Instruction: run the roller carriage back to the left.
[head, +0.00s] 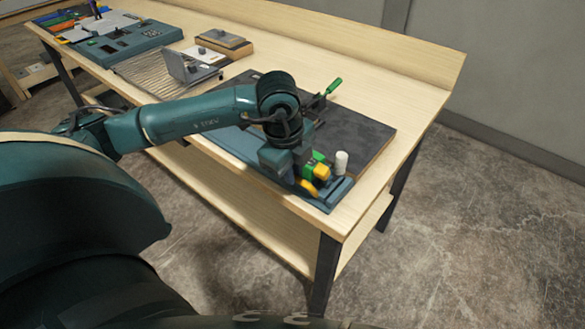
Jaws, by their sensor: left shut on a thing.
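The roller carriage seems to be the small green and yellow block (318,171) near the right end of a long teal rail base (226,142) along the table's front edge. My left gripper (299,175) reaches down over this block from the left and is shut on it. The gripper and wrist hide much of the block and the middle of the rail, so the exact grip cannot be seen. A white cylinder (341,162) stands upright just right of the block. My right gripper is not in view.
A dark board (352,137) lies behind the rail, with a green-handled clamp (333,86) at its back. Further left on the wooden table (398,103) are a grey upright plate (181,67), a ribbed mat and a teal console (125,42). Bare tabletop shows at the right.

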